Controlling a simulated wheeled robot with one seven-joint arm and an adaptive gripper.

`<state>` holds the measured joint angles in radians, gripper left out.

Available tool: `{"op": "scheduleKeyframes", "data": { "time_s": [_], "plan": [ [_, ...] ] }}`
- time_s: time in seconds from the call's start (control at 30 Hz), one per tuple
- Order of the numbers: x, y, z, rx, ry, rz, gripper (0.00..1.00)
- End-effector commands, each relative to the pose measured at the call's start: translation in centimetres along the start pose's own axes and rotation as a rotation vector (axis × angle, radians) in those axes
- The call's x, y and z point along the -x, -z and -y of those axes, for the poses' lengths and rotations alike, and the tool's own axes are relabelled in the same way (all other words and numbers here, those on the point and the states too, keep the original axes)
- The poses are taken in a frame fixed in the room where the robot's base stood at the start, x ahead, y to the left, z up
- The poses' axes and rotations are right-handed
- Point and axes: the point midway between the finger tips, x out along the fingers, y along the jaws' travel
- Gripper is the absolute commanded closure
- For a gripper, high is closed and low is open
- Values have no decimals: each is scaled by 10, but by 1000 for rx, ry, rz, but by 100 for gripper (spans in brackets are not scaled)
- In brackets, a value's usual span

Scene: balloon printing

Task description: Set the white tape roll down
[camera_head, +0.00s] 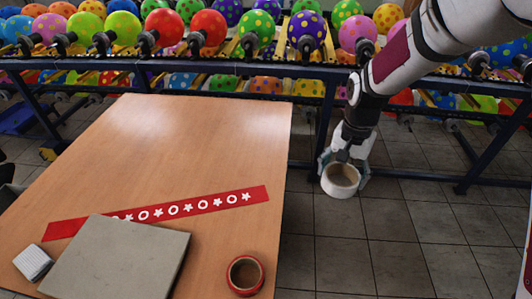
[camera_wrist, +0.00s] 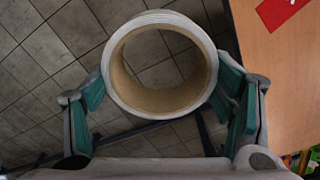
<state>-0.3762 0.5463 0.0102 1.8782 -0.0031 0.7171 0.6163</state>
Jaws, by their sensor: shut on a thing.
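The white tape roll (camera_head: 341,191) has a white outside and a tan cardboard core. My gripper (camera_head: 343,177) is shut on it, right of the table's right edge and over the tiled floor. In the wrist view the white tape roll (camera_wrist: 160,102) sits between the two green-padded fingers of my gripper (camera_wrist: 165,98), its round opening facing the camera. The floor shows through its core. The wooden table (camera_head: 200,135) is to the left of the gripper in the head view; the wrist view shows its edge (camera_wrist: 290,70) at the right.
On the table lie a red strip with white shapes (camera_head: 200,202), a grey board (camera_head: 125,255), a red tape roll (camera_head: 245,275) and a small white stack (camera_head: 33,262). The table's far half is bare. A rack of balloons (camera_head: 260,70) stands behind.

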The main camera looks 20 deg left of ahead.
Motion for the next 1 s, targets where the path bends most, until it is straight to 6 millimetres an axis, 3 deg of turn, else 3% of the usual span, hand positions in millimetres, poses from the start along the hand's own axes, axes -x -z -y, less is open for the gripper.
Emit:
{"op": "scheduleKeyframes", "data": {
  "time_s": [0.03,0.2,0.4,0.63,0.87,1.0],
  "plan": [
    [-14,-7,24,-16,1,-1,53],
    [-33,-48,83,-113,2,-1,53],
    [-53,-104,131,-223,1,-2,53],
    [-64,-145,154,-302,0,-3,53],
    [-66,-153,157,-322,-1,-3,53],
    [-85,-153,156,-321,-6,-1,53]
  ]
}}
